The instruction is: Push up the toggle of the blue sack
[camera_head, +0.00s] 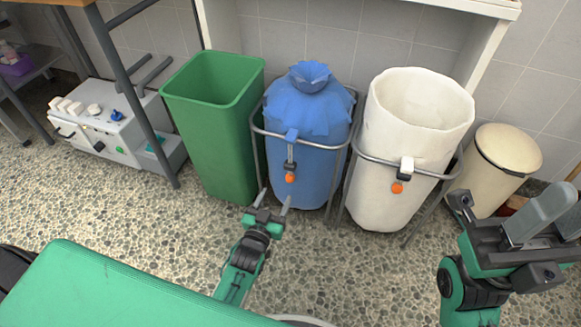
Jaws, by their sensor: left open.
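The blue sack (325,150) stands upright in a grey metal frame at the middle, its gathered top tied. On its front is a short metal holder with a blue piece (291,135) at its top and an orange knob (290,178) hanging at its lower end. I cannot tell which of these parts is the toggle. My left gripper (273,199) is open and empty. In the picture its fingertips are just below and left of the orange knob, apparently apart from it. My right gripper (557,215) is at the right edge, partly cut off, away from the blue sack.
A green bin (215,135) stands left of the blue sack. An open white sack (385,200) in a similar frame, with its own orange knob (397,188), stands right. A cream bin (490,165) is farther right. A grey machine (110,125) is at left. Speckled floor (130,215) is clear in front.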

